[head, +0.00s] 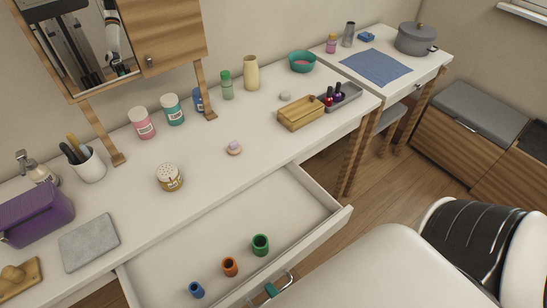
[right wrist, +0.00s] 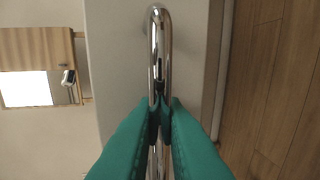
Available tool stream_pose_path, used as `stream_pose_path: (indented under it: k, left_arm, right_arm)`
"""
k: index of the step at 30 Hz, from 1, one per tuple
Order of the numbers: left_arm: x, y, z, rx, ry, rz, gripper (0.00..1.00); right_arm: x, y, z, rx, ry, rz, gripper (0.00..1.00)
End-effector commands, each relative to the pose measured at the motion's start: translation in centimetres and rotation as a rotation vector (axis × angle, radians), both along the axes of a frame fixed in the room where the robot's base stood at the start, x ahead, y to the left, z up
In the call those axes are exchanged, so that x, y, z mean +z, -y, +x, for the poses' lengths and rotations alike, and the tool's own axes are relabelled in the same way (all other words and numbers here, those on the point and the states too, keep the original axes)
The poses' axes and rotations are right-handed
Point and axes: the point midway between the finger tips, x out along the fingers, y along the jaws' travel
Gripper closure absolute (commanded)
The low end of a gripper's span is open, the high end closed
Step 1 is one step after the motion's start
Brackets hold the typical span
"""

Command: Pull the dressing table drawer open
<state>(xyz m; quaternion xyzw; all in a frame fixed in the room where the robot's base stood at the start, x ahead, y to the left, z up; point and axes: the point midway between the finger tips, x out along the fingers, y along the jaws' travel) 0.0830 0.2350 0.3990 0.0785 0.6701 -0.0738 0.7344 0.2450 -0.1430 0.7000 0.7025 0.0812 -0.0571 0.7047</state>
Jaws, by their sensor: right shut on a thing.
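The dressing table drawer (head: 290,192) is pulled well out from under the white tabletop, and its inside shows. A blue cup (head: 196,289), an orange cup (head: 230,267) and a green cup (head: 260,245) stand in it near the front. The chrome bar handle (right wrist: 158,35) is on the drawer front; part of it shows in the head view (head: 289,277). My right gripper (right wrist: 162,104) has teal fingers shut around the handle bar; a teal fingertip also shows in the head view (head: 271,290). My left gripper is not in view.
The dressing table (head: 205,195) holds several jars, a purple box (head: 36,215), a grey slab (head: 89,241) and a wooden box (head: 301,113). A side table with a pot (head: 416,38) stands at the back right. Wooden floor (head: 395,195) lies clear right of the drawer.

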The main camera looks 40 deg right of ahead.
Motion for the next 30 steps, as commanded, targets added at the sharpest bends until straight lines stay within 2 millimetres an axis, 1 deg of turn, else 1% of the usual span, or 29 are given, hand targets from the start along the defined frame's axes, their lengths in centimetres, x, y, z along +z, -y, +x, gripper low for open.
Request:
stream_pose_path:
  k: [1, 2, 3, 11, 14, 17, 27, 30]
  left_arm:
    - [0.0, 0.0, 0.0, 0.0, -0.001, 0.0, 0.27]
    - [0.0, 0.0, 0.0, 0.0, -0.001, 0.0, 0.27]
    - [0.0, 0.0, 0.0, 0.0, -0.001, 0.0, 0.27]
    - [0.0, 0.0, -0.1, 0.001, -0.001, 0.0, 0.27]
    - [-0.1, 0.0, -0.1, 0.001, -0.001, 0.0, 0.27]
    - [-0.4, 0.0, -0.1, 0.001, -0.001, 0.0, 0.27]
    - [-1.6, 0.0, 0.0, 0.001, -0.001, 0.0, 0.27]
    - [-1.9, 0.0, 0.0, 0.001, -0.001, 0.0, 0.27]
  right_arm:
    - [0.0, 0.0, 0.0, 0.001, -0.001, 0.0, 1.0]
    - [0.0, 0.0, 0.0, 0.001, -0.001, 0.0, 0.88]
    - [0.0, 0.0, 0.0, 0.001, -0.001, 0.0, 0.82]
    - [0.0, 0.0, 0.0, 0.0, -0.001, 0.0, 0.82]
    - [0.0, 0.0, -0.5, 0.001, -0.002, 0.0, 0.82]
    - [0.1, 0.0, -1.8, 0.001, -0.004, 0.0, 0.82]
    - [1.4, 0.3, -8.8, 0.002, -0.006, 0.0, 0.82]
    - [1.8, 0.3, -10.3, 0.001, -0.004, -0.001, 0.82]
